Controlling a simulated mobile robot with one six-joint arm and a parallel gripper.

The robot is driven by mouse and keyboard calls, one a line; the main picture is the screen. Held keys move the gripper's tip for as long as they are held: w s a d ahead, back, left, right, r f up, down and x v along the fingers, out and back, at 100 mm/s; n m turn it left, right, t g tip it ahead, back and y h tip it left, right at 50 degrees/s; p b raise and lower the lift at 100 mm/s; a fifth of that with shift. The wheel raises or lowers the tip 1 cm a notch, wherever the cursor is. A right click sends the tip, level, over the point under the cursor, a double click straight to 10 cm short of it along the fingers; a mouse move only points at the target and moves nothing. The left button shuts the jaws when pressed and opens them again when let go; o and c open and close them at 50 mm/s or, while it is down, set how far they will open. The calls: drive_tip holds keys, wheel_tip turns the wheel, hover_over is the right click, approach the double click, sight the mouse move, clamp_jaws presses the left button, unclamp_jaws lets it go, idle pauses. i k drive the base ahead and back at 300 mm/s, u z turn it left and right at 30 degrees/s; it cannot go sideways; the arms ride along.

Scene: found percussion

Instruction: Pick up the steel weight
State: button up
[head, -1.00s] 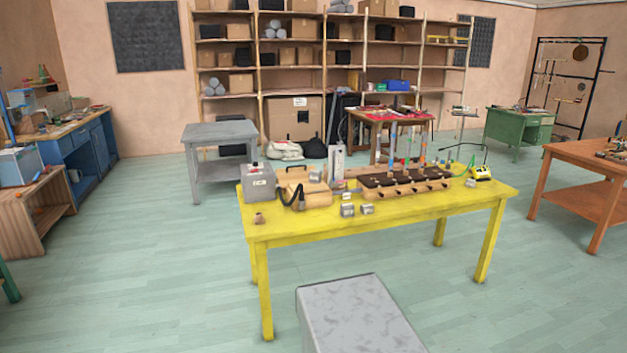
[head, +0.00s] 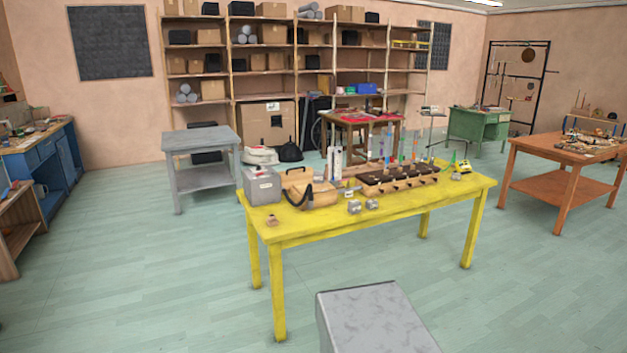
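The yellow table (head: 290,233) stands in the middle of the head view. Two small grey metal-looking blocks, a left one (head: 354,207) and a right one (head: 372,205), sit close together near its front edge. Either could be the steel weight; they are too small to tell apart with certainty. A small brownish piece (head: 272,220) lies near the table's left front corner. My gripper is not in view, and nothing is seen touching the blocks.
Behind the blocks are a grey box (head: 262,186), a tan case with a black hose (head: 311,193) and a dark-topped wooden rack (head: 397,181) with upright tubes. A yellow device (head: 462,166) sits at the right end.

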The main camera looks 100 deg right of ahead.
sight(319, 175)
drive_tip(key=z, duration=0.4)
drive_tip(key=i, duration=0.8)
drive_tip(key=z, duration=0.75)
drive_tip(key=i, duration=0.6)
drive_tip(key=z, duration=0.85)
drive_tip(key=i, duration=0.5)
drive_tip(key=z, duration=0.75)
drive_tip(key=i, duration=0.65)
drive_tip(key=z, duration=0.6)
drive_tip(key=i, duration=0.75)
drive_tip(key=z, duration=0.25)
